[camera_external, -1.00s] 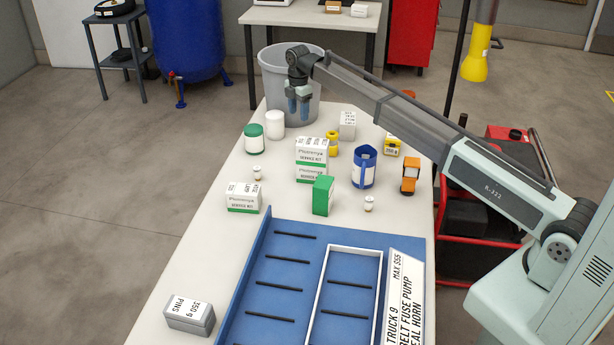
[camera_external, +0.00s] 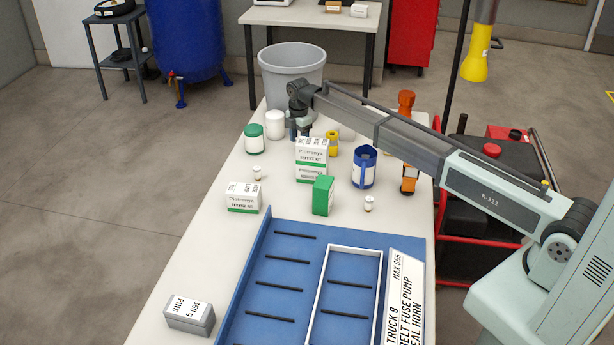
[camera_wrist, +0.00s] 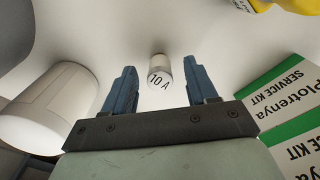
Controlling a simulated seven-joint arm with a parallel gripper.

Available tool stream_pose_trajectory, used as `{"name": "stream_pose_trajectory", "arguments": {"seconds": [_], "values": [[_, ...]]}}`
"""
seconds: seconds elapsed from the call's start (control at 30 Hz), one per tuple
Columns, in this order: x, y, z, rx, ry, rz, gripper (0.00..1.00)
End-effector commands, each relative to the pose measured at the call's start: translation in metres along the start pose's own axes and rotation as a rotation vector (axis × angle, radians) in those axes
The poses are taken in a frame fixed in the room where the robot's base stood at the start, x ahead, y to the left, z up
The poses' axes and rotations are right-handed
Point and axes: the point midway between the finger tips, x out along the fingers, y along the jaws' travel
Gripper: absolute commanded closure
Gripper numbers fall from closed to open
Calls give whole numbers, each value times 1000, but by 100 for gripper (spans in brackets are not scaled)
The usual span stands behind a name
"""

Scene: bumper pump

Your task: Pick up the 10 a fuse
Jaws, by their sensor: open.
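My gripper (camera_wrist: 160,68) is open and empty, with one blue finger on each side of the fuse in that picture. I cannot tell how high the fingers are above it. In the external view my gripper (camera_external: 300,132) is low over the far part of the table, between the white jar and the stacked service kit boxes. The 10 A fuse is not visible there.
A white jar (camera_external: 275,125) and green-lidded jar (camera_external: 254,140) stand left of my gripper. Service kit boxes (camera_external: 311,160) are nearer the camera, and a yellow item (camera_external: 332,141) is to the right. A grey bin (camera_external: 290,75) is behind. Two small white cylinders (camera_external: 257,172) (camera_external: 369,203) stand nearer.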

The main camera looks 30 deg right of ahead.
Motion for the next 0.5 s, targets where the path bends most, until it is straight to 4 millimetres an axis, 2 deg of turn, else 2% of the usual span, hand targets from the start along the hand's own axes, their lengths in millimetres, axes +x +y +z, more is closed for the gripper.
{"name": "stream_pose_trajectory", "arguments": {"seconds": [0.27,0.5], "values": [[5,0,0,0,0,0,43],[5,0,0,0,0,0,65]]}}
